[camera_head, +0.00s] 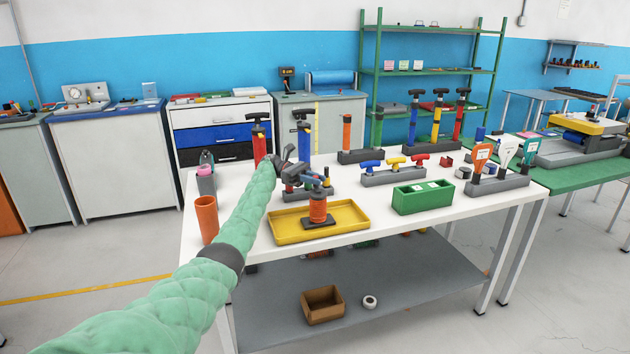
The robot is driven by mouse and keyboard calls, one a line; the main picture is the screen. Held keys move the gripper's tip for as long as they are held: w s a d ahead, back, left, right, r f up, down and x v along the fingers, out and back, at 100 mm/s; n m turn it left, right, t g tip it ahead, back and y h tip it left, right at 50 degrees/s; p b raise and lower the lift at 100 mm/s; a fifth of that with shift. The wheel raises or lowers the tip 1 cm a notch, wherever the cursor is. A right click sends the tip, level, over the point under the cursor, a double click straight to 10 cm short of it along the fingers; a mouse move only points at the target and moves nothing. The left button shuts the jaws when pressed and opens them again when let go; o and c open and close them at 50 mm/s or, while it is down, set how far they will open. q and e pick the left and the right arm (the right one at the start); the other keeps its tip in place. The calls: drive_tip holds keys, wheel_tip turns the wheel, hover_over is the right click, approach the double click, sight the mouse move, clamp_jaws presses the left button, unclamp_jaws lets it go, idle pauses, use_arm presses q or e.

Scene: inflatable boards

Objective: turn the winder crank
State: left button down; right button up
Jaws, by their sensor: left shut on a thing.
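The winder, an orange spool (318,209) on a dark base, stands upright in a yellow tray (283,236) near the front of the white table. My left arm, in a pale green quilted sleeve, reaches in from the lower left. My left gripper (312,180) is at the top of the winder, shut on what looks like its crank. The crank is mostly hidden by the dark gripper. My right gripper is not in view.
An orange cup (207,219) stands at the table's left edge. A green box (423,197) is right of the tray. Racks with pumps and coloured valve handles stand behind. A brown box (322,305) and a tape roll (369,302) are on the lower shelf.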

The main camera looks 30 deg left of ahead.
use_arm(q)
drive_tip(key=shift+f, duration=0.1)
drive_tip(key=c, duration=1.3)
unclamp_jaws()
drive_tip(key=shift+c, duration=0.2)
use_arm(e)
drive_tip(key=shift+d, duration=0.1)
